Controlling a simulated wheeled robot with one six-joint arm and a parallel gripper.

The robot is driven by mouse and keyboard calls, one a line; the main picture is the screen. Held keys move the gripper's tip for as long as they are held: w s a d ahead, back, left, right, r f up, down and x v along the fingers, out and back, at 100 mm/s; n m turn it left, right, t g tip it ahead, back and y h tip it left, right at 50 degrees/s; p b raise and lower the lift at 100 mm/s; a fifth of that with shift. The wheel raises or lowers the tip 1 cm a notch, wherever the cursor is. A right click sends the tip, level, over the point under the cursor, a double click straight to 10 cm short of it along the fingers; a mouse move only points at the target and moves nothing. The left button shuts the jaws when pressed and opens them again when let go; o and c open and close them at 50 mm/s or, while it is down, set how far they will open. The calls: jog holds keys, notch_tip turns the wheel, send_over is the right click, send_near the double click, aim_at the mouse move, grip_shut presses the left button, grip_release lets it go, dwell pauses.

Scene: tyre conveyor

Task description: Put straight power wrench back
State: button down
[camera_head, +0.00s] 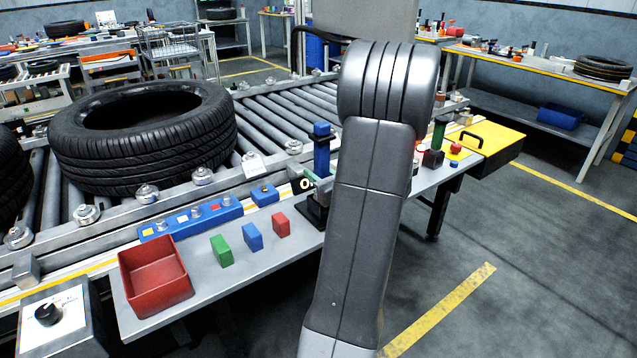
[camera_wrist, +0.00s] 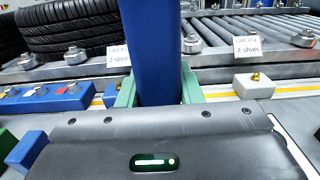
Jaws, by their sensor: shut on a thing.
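The straight power wrench, a thick blue upright cylinder (camera_wrist: 152,45), stands between the green fingers of my gripper (camera_wrist: 158,90) in the wrist view. My gripper is shut on it. In the head view a blue upright tool (camera_head: 322,150) shows just left of my arm, above a black stand (camera_head: 316,212). It looks like the same wrench.
A tyre (camera_head: 145,140) lies on the roller conveyor (camera_head: 280,112). A red bin (camera_head: 155,280) and green, blue and red blocks stand on the front shelf. A green upright tool (camera_head: 438,135) and a yellow case (camera_head: 490,142) are to the right. The floor at right is open.

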jog(key=shift+f, duration=1.05)
jog(key=shift+f, duration=0.2)
jog(key=c, duration=1)
grip_release()
jog(key=shift+r, duration=0.1)
jog(key=shift+s+d, duration=0.15)
jog(key=v, duration=1.1)
jog(key=shift+s+d+b, duration=0.15)
jog(key=shift+s+b, duration=0.1)
jog(key=shift+b, duration=0.05)
